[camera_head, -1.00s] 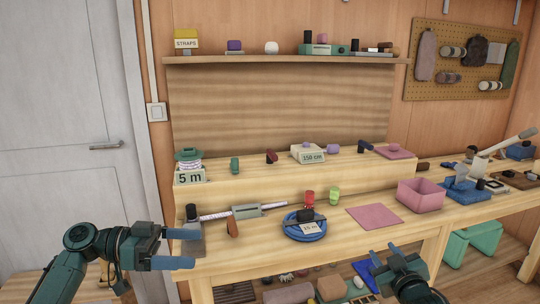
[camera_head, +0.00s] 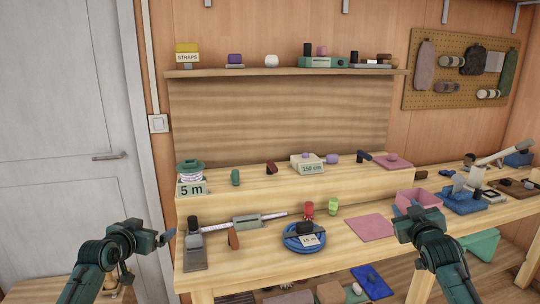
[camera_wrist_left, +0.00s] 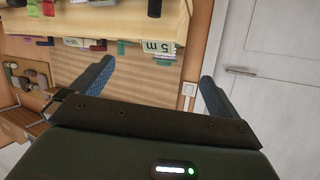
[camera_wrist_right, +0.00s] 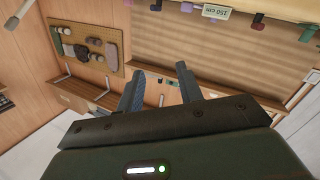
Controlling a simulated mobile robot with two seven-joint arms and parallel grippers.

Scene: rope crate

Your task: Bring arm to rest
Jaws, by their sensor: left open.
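My left gripper (camera_head: 168,236) is in the air at the left end of the workbench, in front of the door side. In the left wrist view its two blue fingers (camera_wrist_left: 155,88) are spread wide with nothing between them. My right gripper (camera_head: 408,209) is raised in front of the bench's right part and overlaps the pink open crate (camera_head: 433,195) in the head view. In the right wrist view its fingers (camera_wrist_right: 160,88) stand apart and nothing is held between them.
The workbench (camera_head: 215,280) holds a coil of blue rope (camera_head: 303,237), a pink mat (camera_head: 370,227), a red item (camera_head: 309,209) and a green item (camera_head: 333,206). A rope spool (camera_head: 191,171) stands on the raised ledge. A door (camera_head: 70,130) is at left.

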